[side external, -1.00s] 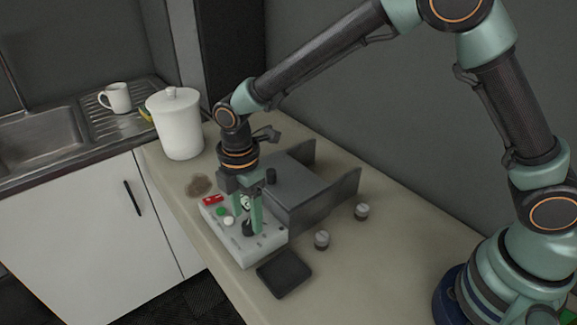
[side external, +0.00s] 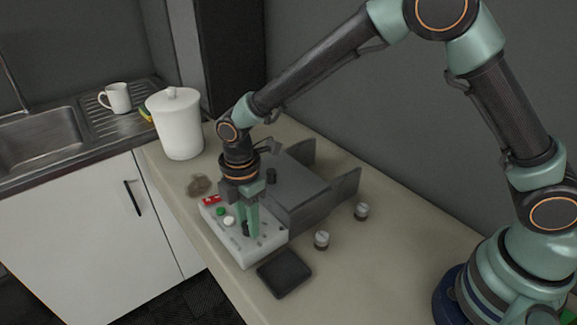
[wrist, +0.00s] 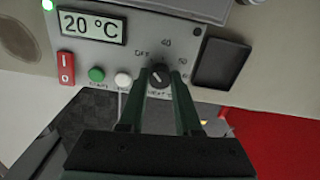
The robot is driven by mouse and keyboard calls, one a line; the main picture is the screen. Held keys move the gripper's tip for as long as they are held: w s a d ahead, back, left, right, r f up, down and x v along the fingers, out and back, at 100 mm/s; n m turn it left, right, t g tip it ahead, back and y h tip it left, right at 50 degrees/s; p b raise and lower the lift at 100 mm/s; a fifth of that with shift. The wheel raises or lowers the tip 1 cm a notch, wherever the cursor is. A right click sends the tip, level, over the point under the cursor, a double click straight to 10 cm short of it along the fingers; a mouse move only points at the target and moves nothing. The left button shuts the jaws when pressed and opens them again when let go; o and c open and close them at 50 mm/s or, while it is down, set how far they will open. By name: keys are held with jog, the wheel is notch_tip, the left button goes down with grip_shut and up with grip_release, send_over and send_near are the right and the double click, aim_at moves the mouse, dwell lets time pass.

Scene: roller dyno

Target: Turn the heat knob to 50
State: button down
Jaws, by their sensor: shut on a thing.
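The black heat knob (wrist: 159,77) sits on the pale control panel (wrist: 185,62), above the partly covered HEAT label. Its light mark seems to point up-left, towards OFF; the exact setting is too small to read. The display (wrist: 92,26) reads 20 °C. My gripper (wrist: 157,84) has one green finger on each side of the knob and is shut on it. In the side view, my gripper (side external: 248,236) points down onto the control box (side external: 236,249), and the fingers mostly hide the knob.
A red switch (wrist: 66,68), green button (wrist: 96,74) and white button (wrist: 123,80) lie left of the knob. A dark square pad (side external: 284,273) and two small metal cylinders (side external: 321,240) (side external: 361,211) stand nearby. A grey housing (side external: 300,190) adjoins the box; a white canister (side external: 178,125) stands behind.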

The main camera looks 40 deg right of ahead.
jog(key=shift+m, duration=0.4)
jog(key=m, duration=0.3)
jog(key=shift+m, duration=0.4)
jog(key=m, duration=0.4)
jog(key=shift+m, duration=0.3)
jog(key=m, duration=0.4)
jog(key=shift+m, duration=2.2)
jog(key=shift+r, duration=0.1)
jog(key=c, duration=0.6)
grip_release()
